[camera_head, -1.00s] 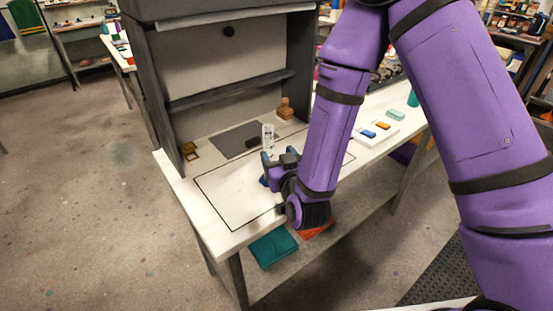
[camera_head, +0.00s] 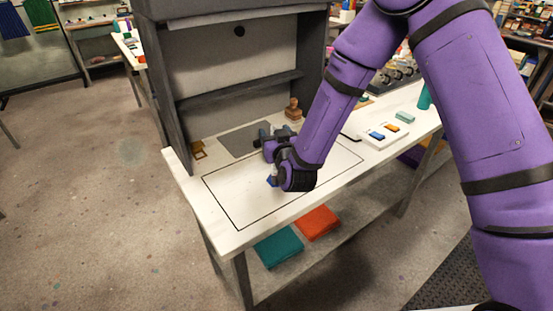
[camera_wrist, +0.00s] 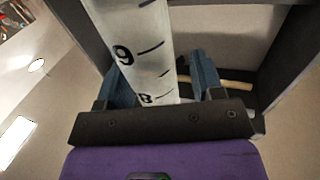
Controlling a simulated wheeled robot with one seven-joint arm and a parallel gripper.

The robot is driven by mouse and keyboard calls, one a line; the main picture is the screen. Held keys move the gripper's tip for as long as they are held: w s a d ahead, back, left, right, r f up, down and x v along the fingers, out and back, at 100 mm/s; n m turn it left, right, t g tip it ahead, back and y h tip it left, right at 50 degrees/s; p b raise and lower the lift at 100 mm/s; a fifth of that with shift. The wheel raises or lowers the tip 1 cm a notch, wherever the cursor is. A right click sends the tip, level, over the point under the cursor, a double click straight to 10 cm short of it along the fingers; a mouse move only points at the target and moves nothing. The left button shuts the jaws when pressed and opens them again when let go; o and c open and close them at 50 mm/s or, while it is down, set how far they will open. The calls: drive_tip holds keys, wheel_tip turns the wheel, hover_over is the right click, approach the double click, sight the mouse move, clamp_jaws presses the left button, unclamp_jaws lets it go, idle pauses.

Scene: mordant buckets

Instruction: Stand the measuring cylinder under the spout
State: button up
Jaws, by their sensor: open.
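The measuring cylinder (camera_wrist: 150,55) is a pale tube with black marks, 9 and 8 among them. In the wrist view it runs between the two blue fingers of my gripper (camera_wrist: 162,75), with a gap on the right side; whether it touches the left finger I cannot tell. In the head view my gripper (camera_head: 272,134) is open over the worktop and hides most of the cylinder. A blue piece, apparently its foot (camera_head: 271,181), shows on the worktop below my gripper. I cannot make out a spout for certain; a dark round spot (camera_head: 239,31) shows high on the cabinet's back panel.
The white worktop (camera_head: 235,205) has a black outlined area, mostly clear. A grey mat (camera_head: 240,142) lies at the back. A wooden stamp-like object (camera_head: 292,109) and a small brass frame (camera_head: 198,150) stand near the cabinet sides (camera_head: 163,90). A white tray (camera_head: 372,140) sits right.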

clamp_jaws()
drive_tip(key=shift+r, duration=0.1)
